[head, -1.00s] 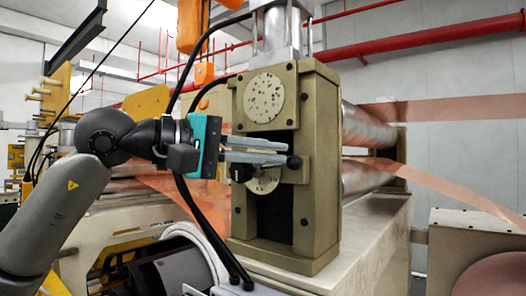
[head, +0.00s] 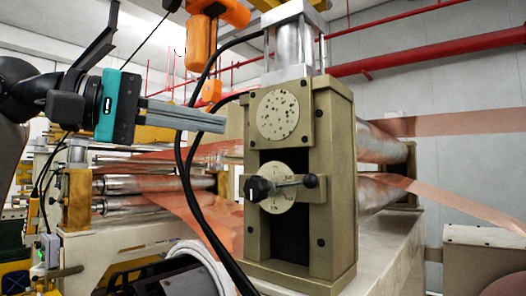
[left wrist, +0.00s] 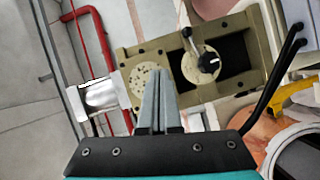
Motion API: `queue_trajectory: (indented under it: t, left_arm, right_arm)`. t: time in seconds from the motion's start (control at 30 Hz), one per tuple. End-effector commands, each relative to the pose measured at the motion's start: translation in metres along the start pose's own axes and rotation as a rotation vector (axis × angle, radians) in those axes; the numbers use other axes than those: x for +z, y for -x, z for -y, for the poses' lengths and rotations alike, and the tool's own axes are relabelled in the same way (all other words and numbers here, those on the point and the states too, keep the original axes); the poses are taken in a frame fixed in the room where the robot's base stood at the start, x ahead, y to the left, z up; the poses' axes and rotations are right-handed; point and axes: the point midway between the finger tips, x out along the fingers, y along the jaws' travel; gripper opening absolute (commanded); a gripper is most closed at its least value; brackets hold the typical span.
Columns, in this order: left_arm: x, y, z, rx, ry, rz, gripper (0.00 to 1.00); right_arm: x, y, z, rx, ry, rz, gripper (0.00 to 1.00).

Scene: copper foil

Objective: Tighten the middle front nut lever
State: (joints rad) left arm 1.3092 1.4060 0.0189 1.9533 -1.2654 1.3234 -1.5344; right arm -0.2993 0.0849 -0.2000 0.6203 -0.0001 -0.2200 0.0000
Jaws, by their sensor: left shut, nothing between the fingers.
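The nut lever (head: 284,186) is a metal bar with a black knob at its left end and a black ball at its right end. It sits on a pale round dial (head: 277,205) low on the front of the olive-tan roller stand (head: 342,180), and lies roughly level in the head view. The lever also shows in the left wrist view (left wrist: 196,50), beyond my fingertips and to their right. My left gripper (head: 224,124) is shut and empty, above and to the left of the lever, clear of it. My right gripper is not in view.
A second pale disc (head: 278,113) sits higher on the stand, under a silver cylinder (head: 294,47). Black hoses (head: 186,150) hang left of the stand. Copper foil (head: 175,190) runs behind it. An orange hoist (head: 203,40) hangs above. Open space lies before the lever.

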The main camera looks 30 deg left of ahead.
Motion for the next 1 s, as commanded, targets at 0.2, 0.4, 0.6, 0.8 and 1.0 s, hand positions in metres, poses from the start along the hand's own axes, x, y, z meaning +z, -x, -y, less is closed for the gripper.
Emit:
queue_trajectory:
  t: [0.2, 0.4, 0.6, 0.8, 1.0]
  left_arm:
    - [-0.006, -0.003, 0.001, -0.078, -0.198, 0.008, 0.00]
    - [-0.003, -0.007, -0.005, -0.188, -0.407, 0.014, 0.00]
    - [0.003, -0.005, -0.013, -0.278, -0.553, 0.013, 0.00]
    - [0.003, -0.008, -0.013, -0.309, -0.592, 0.012, 0.00]
    - [0.002, -0.035, -0.004, -0.311, -0.591, 0.015, 0.00]
  right_arm:
    - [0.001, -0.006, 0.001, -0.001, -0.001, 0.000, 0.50]
    - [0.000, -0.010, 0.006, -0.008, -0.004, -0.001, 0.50]
    - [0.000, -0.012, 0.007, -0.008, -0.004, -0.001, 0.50]
    - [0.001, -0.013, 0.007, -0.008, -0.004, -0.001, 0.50]
    - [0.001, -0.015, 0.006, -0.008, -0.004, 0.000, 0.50]
